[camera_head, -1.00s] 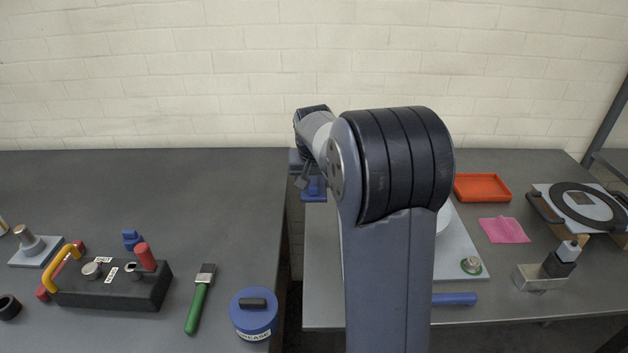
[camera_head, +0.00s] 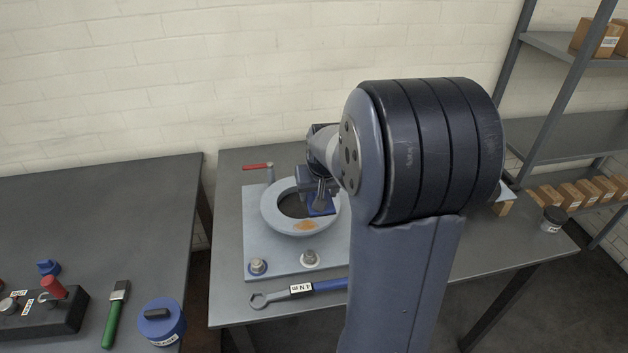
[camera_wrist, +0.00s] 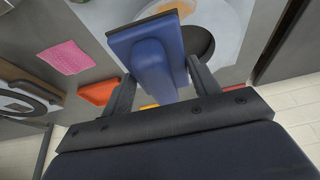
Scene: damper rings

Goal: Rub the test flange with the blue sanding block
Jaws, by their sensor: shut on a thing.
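The test flange (camera_head: 272,214) is a light grey ring with an orange-brown patch (camera_head: 304,226) on its near side. It sits on a pale base plate (camera_head: 262,262) on the right bench. My gripper (camera_head: 318,197) is over the ring's right part, partly hidden by my arm. It is shut on the blue sanding block (camera_head: 322,206), which also shows between the fingers in the wrist view (camera_wrist: 155,68). The wrist view shows part of the flange (camera_wrist: 200,14) beyond the block. I cannot tell whether the block touches the flange.
A wrench with a blue handle (camera_head: 300,290) lies at the bench's near side. Bolts (camera_head: 258,267) stand on the plate's near edge. A red-handled item (camera_head: 258,167) is behind the flange. A gap separates the left bench (camera_head: 110,225). Pink cloth (camera_wrist: 63,57) and an orange tray (camera_wrist: 98,91) lie nearby.

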